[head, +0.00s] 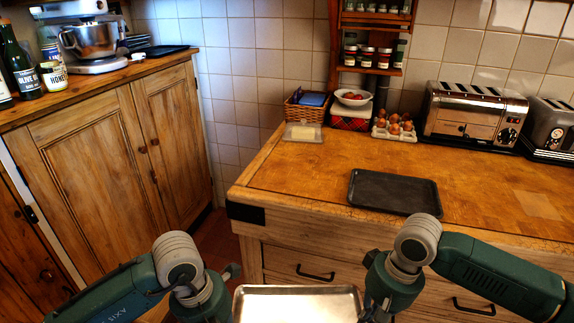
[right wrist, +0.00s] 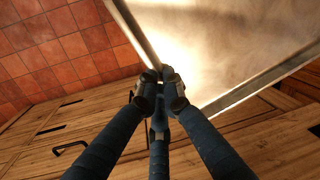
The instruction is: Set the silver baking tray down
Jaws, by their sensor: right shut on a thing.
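The silver baking tray (head: 298,303) shows at the bottom edge of the head view, between my two forearms and in front of the wooden counter. Its near part is cut off by the frame. In the right wrist view, my right gripper (right wrist: 160,88) is shut on the tray's corner rim, and the tray (right wrist: 235,40) extends to the upper right, held above the floor. My left wrist is by the tray's left side in the head view, but its gripper fingers are out of frame, so I cannot see whether they touch the tray.
The wooden counter (head: 300,185) carries a dark tray (head: 395,192) near its front edge. A toaster (head: 470,115), egg carton (head: 393,128) and basket (head: 304,108) stand at the back. The counter's front left is clear. A cabinet (head: 100,150) with jars and a mixer stands left.

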